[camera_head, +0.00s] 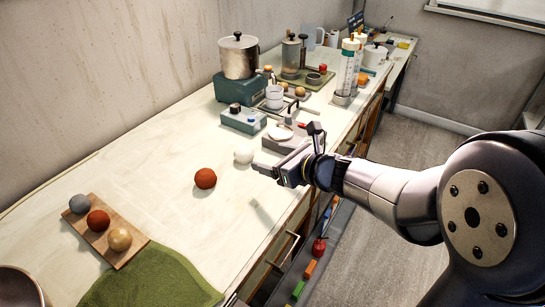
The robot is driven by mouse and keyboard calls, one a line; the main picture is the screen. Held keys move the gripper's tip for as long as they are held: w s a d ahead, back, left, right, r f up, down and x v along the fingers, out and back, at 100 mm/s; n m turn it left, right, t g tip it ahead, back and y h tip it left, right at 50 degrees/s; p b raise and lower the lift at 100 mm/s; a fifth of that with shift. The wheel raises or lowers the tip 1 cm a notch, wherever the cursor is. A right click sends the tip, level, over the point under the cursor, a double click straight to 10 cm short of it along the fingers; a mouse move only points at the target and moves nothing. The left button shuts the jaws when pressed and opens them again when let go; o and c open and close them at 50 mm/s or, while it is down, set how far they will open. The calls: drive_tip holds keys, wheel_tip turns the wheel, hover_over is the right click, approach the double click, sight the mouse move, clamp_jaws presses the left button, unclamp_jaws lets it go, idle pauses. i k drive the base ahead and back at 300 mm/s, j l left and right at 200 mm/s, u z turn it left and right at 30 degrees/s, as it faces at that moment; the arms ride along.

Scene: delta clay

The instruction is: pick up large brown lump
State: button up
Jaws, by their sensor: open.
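A large reddish-brown lump (205,178) sits alone on the pale worktop (160,165), left of my gripper. A second brown lump (98,220) lies on a wooden board (120,257) at the lower left, between a grey lump (79,203) and a tan lump (120,239). My gripper (286,149) is open and empty over the worktop's right side. It is apart from the large lump. A white lump (244,155) lies between them, close to my gripper's left finger.
A green cloth (155,280) and a metal bowl (18,288) are at the front. A scale (287,136), a blue-grey box (243,119) and a pot (239,57) on a teal base stand behind. An open drawer (320,245) with coloured items is below the right edge.

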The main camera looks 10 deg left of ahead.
sight(206, 178)
drive_tip(key=j+u, duration=0.1)
drive_tip(key=u, duration=0.3)
drive_tip(key=j+u, duration=0.15)
drive_tip(key=u, duration=0.2)
drive_tip(key=j+u, duration=0.1)
drive_tip(key=u, duration=0.3)
drive_tip(key=j+u, duration=0.1)
drive_tip(key=u, duration=0.25)
drive_tip(key=i, duration=0.05)
